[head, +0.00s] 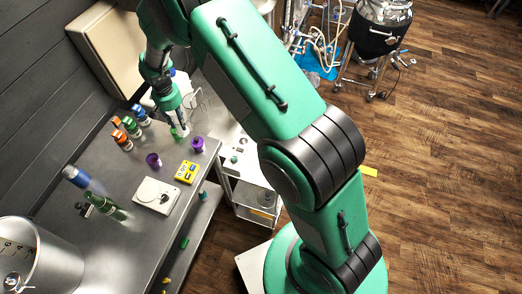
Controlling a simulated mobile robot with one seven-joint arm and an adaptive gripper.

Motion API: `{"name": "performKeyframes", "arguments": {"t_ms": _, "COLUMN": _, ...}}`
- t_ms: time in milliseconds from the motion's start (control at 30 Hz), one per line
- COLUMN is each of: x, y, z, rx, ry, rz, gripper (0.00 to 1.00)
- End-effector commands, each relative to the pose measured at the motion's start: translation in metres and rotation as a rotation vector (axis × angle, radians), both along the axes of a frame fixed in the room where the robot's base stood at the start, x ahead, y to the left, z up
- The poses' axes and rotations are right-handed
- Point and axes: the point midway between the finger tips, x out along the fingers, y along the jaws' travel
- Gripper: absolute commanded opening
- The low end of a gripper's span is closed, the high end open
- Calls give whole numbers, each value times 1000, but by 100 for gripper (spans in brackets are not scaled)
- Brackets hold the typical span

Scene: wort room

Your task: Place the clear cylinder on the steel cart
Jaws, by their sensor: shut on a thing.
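My gripper (178,124) points down above the back right corner of the steel bench. It is shut on a pale, see-through thing that looks like the clear cylinder (182,118); the fingers partly hide it. Whether its lower end touches the bench I cannot tell. The steel cart (228,170) stands beyond the bench's right edge, partly hidden behind my arm. A small green-marked item lies on its top, and a round glass thing (267,198) is on a lower level.
On the bench are purple cups (198,144), a yellow block (186,172), a white scale-like plate (156,195), several colour-capped bottles (133,126), a blue-capped bottle (78,177) and a large steel pot (45,262). Clear glassware outlines (200,105) show beside my gripper.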

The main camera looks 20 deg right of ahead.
Motion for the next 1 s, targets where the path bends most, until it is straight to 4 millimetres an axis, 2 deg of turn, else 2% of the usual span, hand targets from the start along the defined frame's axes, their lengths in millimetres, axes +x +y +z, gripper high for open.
{"name": "performKeyframes", "arguments": {"t_ms": 33, "x": 1, "y": -17, "z": -2, "rx": 0, "ry": 0, "rz": -10, "gripper": 4}}
{"name": "performKeyframes", "arguments": {"t_ms": 367, "x": -4, "y": -117, "z": -15, "rx": 0, "ry": 0, "rz": -42, "gripper": 4}}
{"name": "performKeyframes", "arguments": {"t_ms": 700, "x": -29, "y": -231, "z": -31, "rx": -1, "ry": 2, "rz": -81, "gripper": 4}}
{"name": "performKeyframes", "arguments": {"t_ms": 900, "x": -49, "y": -285, "z": -39, "rx": 0, "ry": 0, "rz": -100, "gripper": 4}}
{"name": "performKeyframes", "arguments": {"t_ms": 1000, "x": -57, "y": -303, "z": -42, "rx": -1, "ry": 0, "rz": -105, "gripper": 4}}
